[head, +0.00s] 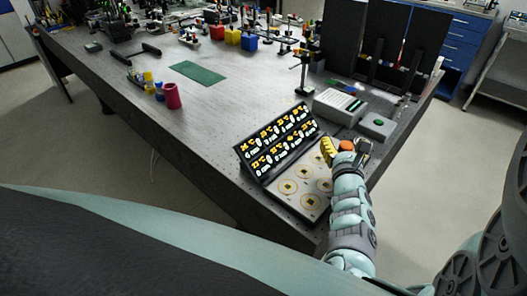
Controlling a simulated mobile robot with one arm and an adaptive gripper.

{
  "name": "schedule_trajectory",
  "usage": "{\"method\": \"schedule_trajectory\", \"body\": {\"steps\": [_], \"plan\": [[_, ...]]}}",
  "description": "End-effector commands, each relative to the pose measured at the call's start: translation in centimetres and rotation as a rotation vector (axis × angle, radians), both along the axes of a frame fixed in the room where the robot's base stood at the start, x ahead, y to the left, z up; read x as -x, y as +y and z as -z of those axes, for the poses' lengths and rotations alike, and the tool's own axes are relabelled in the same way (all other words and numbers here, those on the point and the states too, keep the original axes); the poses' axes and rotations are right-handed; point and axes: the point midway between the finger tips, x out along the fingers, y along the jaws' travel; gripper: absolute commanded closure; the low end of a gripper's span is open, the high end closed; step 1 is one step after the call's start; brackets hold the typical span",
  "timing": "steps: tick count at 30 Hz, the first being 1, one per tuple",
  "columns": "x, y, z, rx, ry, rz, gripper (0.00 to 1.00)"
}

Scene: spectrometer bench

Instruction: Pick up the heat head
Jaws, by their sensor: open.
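A yellow ribbed piece (326,151) and an orange round-topped piece (346,145) show at the far right corner of a station with a dark display (278,139) and a pale plate (299,186). I cannot tell for sure which of them is the heat head. My gripper (349,148) is at that corner, close beside both pieces. It is open, with a grey finger on the right of the orange piece. My arm and hand hide the plate's right side and any contact there.
A white box (339,105) and a grey box with a green button (377,126) stand just behind my gripper. The bench (215,120) is clear between the cup and the station.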

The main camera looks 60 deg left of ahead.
Motion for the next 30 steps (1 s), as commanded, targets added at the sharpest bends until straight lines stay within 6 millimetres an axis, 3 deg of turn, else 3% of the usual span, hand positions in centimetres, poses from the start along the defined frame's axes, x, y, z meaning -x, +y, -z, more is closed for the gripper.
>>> {"method": "schedule_trajectory", "body": {"steps": [7, 27, 30], "plan": [[0.12, 0.09, 0.05, 0.0, 0.001, -0.003, 0.29], [0.02, 0.01, 0.06, 0.001, 0.001, 0.0, 0.98], [0.01, -0.01, 0.06, 0.001, 0.001, 0.0, 1.0]]}}
